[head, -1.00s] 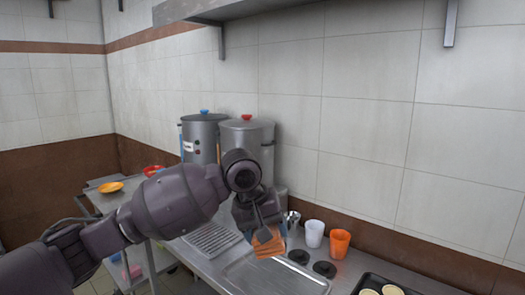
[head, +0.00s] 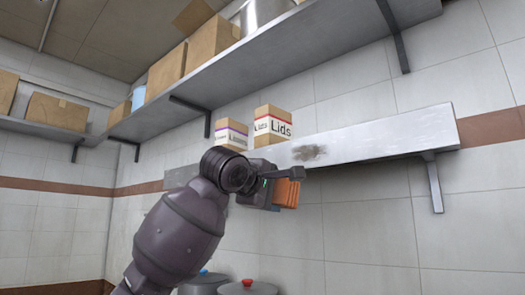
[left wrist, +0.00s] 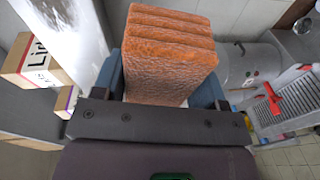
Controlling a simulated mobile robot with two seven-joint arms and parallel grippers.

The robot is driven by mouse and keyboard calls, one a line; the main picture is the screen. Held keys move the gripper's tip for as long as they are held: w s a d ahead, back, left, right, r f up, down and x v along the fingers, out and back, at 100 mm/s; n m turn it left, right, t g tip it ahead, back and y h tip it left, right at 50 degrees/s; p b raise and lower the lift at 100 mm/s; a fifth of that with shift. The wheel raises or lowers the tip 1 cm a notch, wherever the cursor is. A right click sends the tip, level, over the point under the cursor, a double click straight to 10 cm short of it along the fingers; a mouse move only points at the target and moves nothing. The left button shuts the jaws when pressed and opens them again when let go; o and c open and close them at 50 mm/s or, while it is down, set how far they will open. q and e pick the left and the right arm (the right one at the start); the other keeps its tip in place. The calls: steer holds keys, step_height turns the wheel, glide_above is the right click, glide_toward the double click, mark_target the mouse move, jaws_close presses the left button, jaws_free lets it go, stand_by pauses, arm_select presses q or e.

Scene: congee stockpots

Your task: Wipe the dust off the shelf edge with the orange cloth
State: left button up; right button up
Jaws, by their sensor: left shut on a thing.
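The orange cloth (head: 287,192) is a folded, thick stack held in my left gripper (head: 285,174). In the left wrist view the cloth (left wrist: 168,55) sits between the two fingers, which are shut on it. A dark dust patch (head: 309,153) lies on the pale front edge of the lower wall shelf (head: 385,139). In the head view the gripper and cloth are just below and left of the patch; I cannot tell how far in front of the shelf. My right gripper is not in view.
Two boxes, one marked "Lids" (head: 272,125) and a smaller one (head: 231,134), stand on the lower shelf. A higher shelf (head: 290,60) carries cardboard boxes (head: 212,44) and a metal pot (head: 262,14). Lidded stockpots (head: 247,288) are below. The shelf front right of the dust is clear.

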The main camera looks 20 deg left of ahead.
arm_select(q)
steer(key=t, duration=0.2)
glide_toward(290, 156)
steer(key=s+a, duration=0.1)
steer(key=shift+w+d+r+n+p, duration=0.1)
steer(key=shift+w+d+n+p, duration=0.05)
steer(key=shift+w+p, duration=0.45)
steer(key=shift+w+d+r+n+p, duration=0.1)
steer(key=shift+w+d+n+p, duration=0.1)
steer(key=shift+w+p, duration=0.4)
steer(key=shift+w+d+p, duration=0.15)
steer(key=shift+w+p, duration=0.15)
steer(key=shift+w, duration=0.2)
steer(key=shift+w+d+p, duration=0.2)
steer(key=shift+w+p, duration=0.1)
steer(key=shift+w, duration=0.15)
steer(key=shift+w+d+f, duration=0.15)
steer(key=shift+w, duration=0.35)
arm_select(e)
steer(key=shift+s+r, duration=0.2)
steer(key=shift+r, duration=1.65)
arm_select(q)
steer(key=shift+w+d+p, duration=0.3)
steer(key=shift+w+p, duration=0.5)
steer(key=shift+w, duration=0.1)
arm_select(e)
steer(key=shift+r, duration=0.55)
